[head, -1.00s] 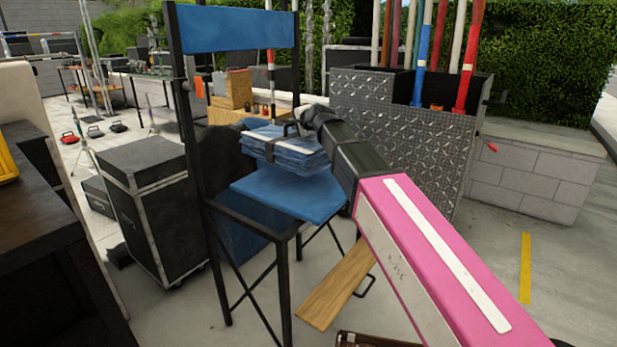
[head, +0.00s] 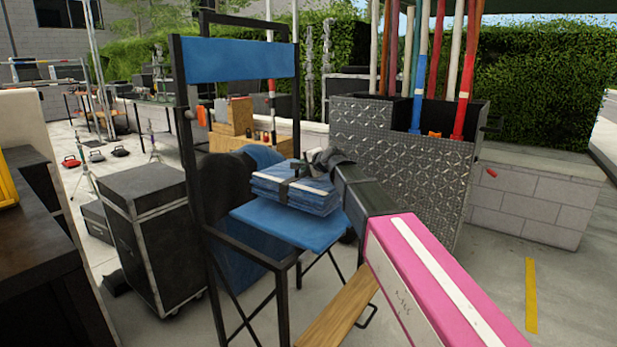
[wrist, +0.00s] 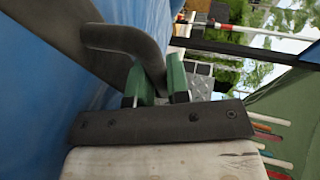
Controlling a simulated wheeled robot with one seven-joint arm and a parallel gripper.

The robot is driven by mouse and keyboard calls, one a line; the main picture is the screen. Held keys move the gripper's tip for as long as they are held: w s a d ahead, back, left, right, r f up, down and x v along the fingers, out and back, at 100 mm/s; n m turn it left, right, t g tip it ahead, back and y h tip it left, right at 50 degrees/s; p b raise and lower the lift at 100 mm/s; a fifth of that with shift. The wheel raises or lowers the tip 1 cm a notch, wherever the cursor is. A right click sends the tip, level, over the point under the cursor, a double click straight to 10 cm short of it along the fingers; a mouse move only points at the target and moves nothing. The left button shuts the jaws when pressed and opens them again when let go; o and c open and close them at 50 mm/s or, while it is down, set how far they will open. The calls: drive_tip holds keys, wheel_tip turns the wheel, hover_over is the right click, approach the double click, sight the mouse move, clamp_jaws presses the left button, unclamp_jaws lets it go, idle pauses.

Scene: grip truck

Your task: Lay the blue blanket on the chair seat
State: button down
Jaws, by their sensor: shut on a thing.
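The blue blanket (head: 318,197) is a folded stack with a dark strap and handle. In the head view it lies level over the blue chair seat (head: 290,228), with no clear gap between them, though full contact is hard to tell. My gripper (head: 303,170) is at the top of the bundle, shut on its dark handle. In the wrist view my gripper (wrist: 158,85) has its green finger pads around the curved dark handle (wrist: 125,38), and blue cloth (wrist: 40,100) fills the left side. The blanket's far side is hidden.
The tall chair has a black frame and a blue backrest (head: 240,60). A black wheeled case (head: 150,235) stands left of it, and a metal-plated bin of poles (head: 400,150) stands behind right. A wooden board (head: 338,308) is below my arm.

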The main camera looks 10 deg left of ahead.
sight(328, 183)
drive_tip(key=shift+w+d+f, duration=0.4)
drive_tip(key=shift+d, duration=0.1)
drive_tip(key=shift+f, duration=1.9)
drive_tip(key=shift+f, duration=0.1)
drive_tip(key=c, duration=1.1)
unclamp_jaws()
drive_tip(key=v, duration=1.2)
